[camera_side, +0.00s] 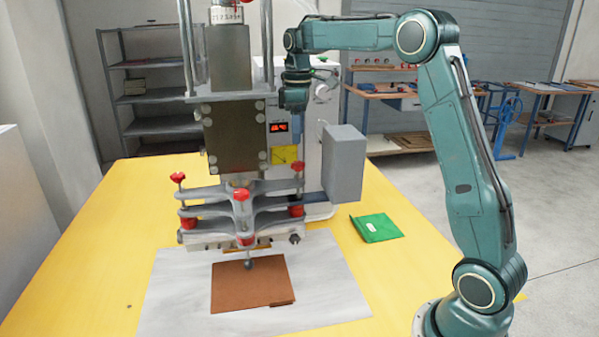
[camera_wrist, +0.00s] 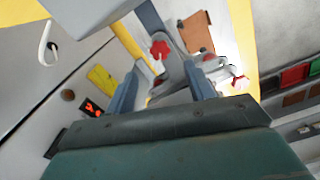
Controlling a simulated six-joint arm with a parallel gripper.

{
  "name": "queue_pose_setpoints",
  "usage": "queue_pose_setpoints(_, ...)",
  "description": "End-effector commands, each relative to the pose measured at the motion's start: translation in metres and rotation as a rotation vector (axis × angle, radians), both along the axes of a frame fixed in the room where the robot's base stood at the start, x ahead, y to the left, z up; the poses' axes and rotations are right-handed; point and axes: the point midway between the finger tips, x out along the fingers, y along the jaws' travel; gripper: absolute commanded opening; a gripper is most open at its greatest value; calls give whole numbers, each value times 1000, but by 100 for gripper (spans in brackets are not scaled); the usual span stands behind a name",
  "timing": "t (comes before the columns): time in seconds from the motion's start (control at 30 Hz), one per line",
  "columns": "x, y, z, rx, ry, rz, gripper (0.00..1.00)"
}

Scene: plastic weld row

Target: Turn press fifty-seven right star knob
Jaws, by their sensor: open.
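The press (camera_side: 228,75) has a grey plate clamp (camera_side: 215,210) with red star knobs on upright rods. The right star knob (camera_side: 298,166) stands at the clamp's right side; a front one (camera_side: 241,195) and a left one (camera_side: 178,178) are also there. My gripper (camera_side: 297,143) points down just above the right knob. In the wrist view the open fingers (camera_wrist: 160,85) straddle the line to a red star knob (camera_wrist: 160,49), apparently the right one, seen beyond the tips with no visible contact. Another red knob (camera_wrist: 238,83) shows farther right.
A grey box (camera_side: 343,163) stands close to the right of my gripper. A panel with a red display (camera_side: 278,127) is behind it. A brown sheet (camera_side: 252,285) lies on a pale mat (camera_side: 330,290) below the press. A green packet (camera_side: 376,227) lies on the yellow table (camera_side: 110,235).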

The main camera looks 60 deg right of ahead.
Motion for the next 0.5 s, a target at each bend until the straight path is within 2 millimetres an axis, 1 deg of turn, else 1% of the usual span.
queue_pose_setpoints(0.03,0,0,-9,1,4,0,54)
queue_pose_setpoints(0.2,0,0,-35,2,3,0,54)
queue_pose_setpoints(0.4,0,0,-61,1,3,0,54)
queue_pose_setpoints(0.5,0,0,-71,1,3,0,54)
